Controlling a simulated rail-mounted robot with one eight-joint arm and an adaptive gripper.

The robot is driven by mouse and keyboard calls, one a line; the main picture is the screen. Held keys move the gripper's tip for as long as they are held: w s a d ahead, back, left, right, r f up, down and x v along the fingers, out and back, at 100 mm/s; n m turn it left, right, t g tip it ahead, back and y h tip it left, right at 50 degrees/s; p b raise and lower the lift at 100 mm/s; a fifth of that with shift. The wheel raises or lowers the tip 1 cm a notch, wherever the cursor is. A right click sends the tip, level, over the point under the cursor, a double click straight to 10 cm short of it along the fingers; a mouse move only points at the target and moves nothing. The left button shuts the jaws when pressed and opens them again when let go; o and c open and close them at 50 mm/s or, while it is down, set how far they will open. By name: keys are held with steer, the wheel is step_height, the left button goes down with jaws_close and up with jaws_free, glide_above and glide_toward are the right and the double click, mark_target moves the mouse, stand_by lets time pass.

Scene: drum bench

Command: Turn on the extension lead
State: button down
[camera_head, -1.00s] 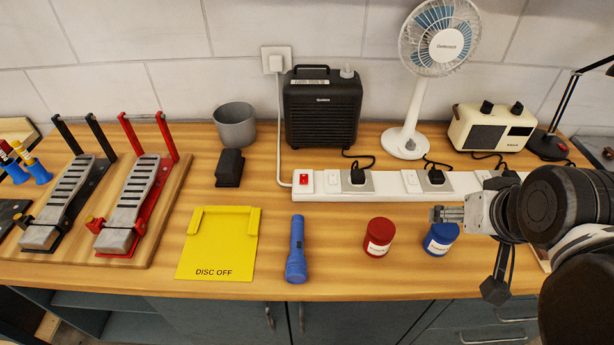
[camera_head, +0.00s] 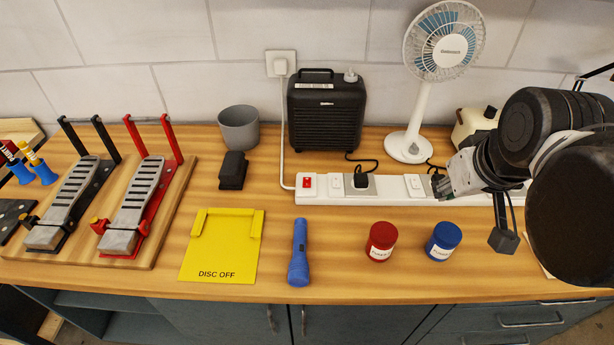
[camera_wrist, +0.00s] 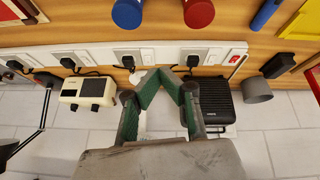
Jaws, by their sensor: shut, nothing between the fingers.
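The white extension lead (camera_head: 330,198) lies along the back of the bench, its cord running up to a wall socket. It has a red switch (camera_head: 307,183) at its left end and a row of white switches and sockets, with black plugs in some. The lead also shows in the wrist view (camera_wrist: 165,52), with the red switch (camera_wrist: 233,57) at its right. My gripper (camera_head: 438,188) is shut and empty, over the lead's right part, well to the right of the red switch. Whether it touches the lead cannot be told. My arm hides the lead's right end.
A black heater-like box (camera_head: 325,112), a white fan (camera_head: 408,146) and a cream radio (camera_head: 470,125) stand behind the lead. A yellow plate (camera_head: 220,250) lies left; bare bench lies between.

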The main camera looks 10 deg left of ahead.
steer(key=w+a+r+n+g, duration=0.2)
steer(key=w+a+n, duration=0.2)
steer(key=w+a, duration=0.2)
steer(key=n+g+p, duration=0.2)
steer(key=n+g, duration=0.3)
steer(key=n, duration=0.7)
glide_above(307, 185)
steer(key=w, duration=0.2)
step_height(307, 185, down, 5)
steer(key=shift+a+f+h, duration=0.15)
steer(key=shift+h, duration=0.25)
steer(key=f, duration=0.4)
steer(key=s+f, duration=0.1)
steer(key=f, duration=0.4)
steer(key=f+p, duration=0.1)
steer(key=f, duration=0.4)
steer(key=shift+s, duration=0.35)
steer(key=shift+d, duration=0.2)
